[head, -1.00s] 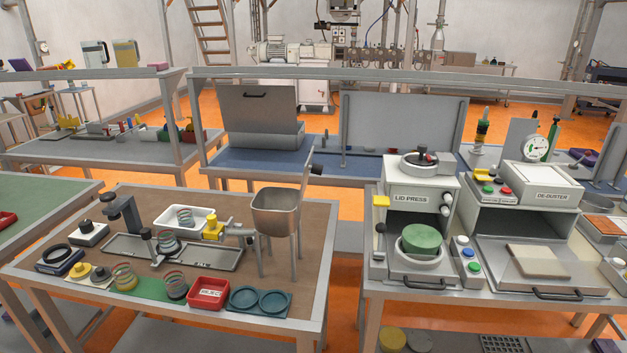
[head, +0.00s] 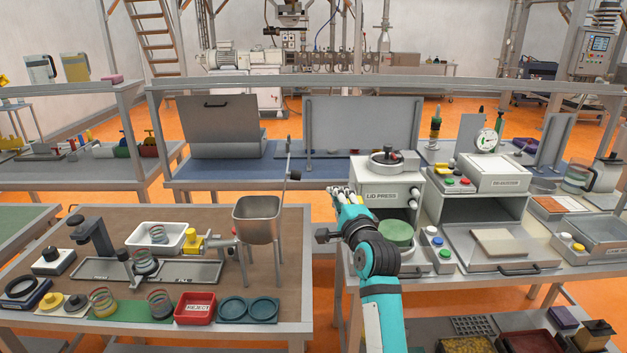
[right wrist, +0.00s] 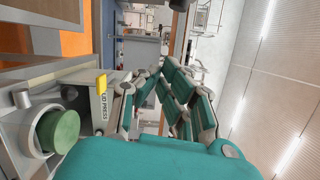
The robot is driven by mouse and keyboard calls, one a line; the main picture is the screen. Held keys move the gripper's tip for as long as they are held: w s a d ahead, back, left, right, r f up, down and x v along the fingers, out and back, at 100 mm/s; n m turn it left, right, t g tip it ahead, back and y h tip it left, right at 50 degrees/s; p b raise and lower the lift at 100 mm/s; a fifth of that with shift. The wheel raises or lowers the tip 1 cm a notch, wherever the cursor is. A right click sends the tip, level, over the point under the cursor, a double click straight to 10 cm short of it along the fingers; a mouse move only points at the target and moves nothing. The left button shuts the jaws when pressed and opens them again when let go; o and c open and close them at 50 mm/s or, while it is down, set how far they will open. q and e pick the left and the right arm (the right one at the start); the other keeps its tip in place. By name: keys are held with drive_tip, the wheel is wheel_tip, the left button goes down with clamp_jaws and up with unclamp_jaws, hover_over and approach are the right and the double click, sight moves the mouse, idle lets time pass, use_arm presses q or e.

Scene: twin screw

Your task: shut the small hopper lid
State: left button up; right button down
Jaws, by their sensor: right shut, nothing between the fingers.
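The small metal hopper (head: 257,219) stands on thin legs at the right edge of the brown-topped bench. Its lid (head: 288,162) stands up, seen nearly edge-on, at the hopper's right side, with a dark knob (head: 294,175) on its right. The hopper is open at the top. My right gripper (head: 338,190) is to the right of the hopper and lid, apart from them, in front of the lid press. In the right wrist view its fingers (right wrist: 163,66) come together with nothing between them. My left gripper is not in view.
The lid press (head: 395,192) with a green puck (head: 396,234) stands close beside my right arm. The red reject tray (head: 195,308), a teal two-ring holder (head: 248,309) and a white tray (head: 156,238) sit on the hopper's bench. A gap separates the two benches.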

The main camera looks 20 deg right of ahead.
drive_tip(key=w+a+p, duration=0.3)
drive_tip(key=w, duration=0.3)
drive_tip(key=shift+w+a+r, duration=0.2)
drive_tip(key=shift+a+r, duration=0.2)
drive_tip(key=shift+r, duration=0.05)
drive_tip(key=shift+d, duration=0.1)
drive_tip(key=shift+w, duration=0.15)
